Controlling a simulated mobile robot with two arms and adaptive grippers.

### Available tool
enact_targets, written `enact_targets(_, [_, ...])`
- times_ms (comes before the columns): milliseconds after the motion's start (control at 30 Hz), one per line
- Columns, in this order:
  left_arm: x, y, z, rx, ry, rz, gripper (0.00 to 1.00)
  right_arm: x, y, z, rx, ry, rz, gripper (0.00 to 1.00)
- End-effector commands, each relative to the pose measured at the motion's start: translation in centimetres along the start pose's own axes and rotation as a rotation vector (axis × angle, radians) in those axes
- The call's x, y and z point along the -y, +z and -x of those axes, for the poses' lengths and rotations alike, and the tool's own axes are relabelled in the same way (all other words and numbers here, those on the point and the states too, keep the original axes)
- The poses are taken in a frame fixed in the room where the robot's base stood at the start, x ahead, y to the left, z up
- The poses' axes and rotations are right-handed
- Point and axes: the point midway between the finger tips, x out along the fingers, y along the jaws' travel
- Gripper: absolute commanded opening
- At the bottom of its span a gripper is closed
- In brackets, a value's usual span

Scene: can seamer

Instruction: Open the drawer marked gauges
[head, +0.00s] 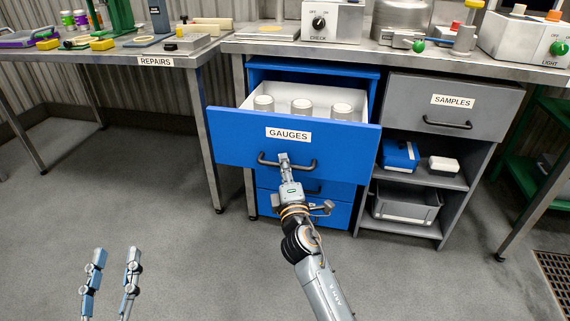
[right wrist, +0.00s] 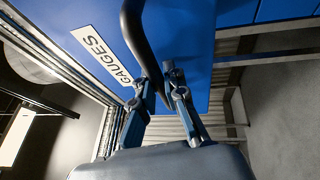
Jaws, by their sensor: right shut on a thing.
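The blue drawer marked GAUGES (head: 240,138) is pulled out from the blue cabinet under the bench in the head view. Several silvery cylindrical things (head: 302,107) stand inside its white interior. My right gripper (head: 284,160) is shut on the drawer's dark bar handle (head: 306,167). In the right wrist view the fingers of my right gripper (right wrist: 159,85) are at the dark handle (right wrist: 137,30), below the GAUGES label (right wrist: 103,54). My left gripper (head: 113,257) is open and empty, low at the left over the floor, far from the drawer.
More blue drawers (head: 333,211) sit below the open one. To the right is a grey SAMPLES drawer (head: 400,95), shut, above shelves with a blue box (head: 400,155) and a grey bin (head: 407,205). The REPAIRS table (head: 120,58) stands at left. The floor in front is clear.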

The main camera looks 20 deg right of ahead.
Motion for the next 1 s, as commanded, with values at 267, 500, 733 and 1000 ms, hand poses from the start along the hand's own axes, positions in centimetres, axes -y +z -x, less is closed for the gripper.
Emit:
enact_targets(267, [-0.1, -0.1, -0.1, -0.004, 0.001, 0.001, 0.4, -0.1, 0.0, 0.1, 0.001, 0.0, 0.0, 0.0])
enact_targets(500, [-0.1, -0.1, -0.1, -0.005, 0.002, 0.001, 0.4, -0.1, 0.0, 0.1, 0.001, 0.0, 0.0, 0.22])
enact_targets(733, [-0.1, -0.1, -0.1, -0.005, 0.002, 0.001, 0.4, -0.1, 0.0, 0.1, 0.001, 0.0, 0.0, 0.22])
enact_targets(1000, [0.0, -0.2, -0.1, -0.006, 0.001, 0.001, 0.4, 0.1, -0.1, 2.5, 0.0, -0.003, -0.001, 0.22])
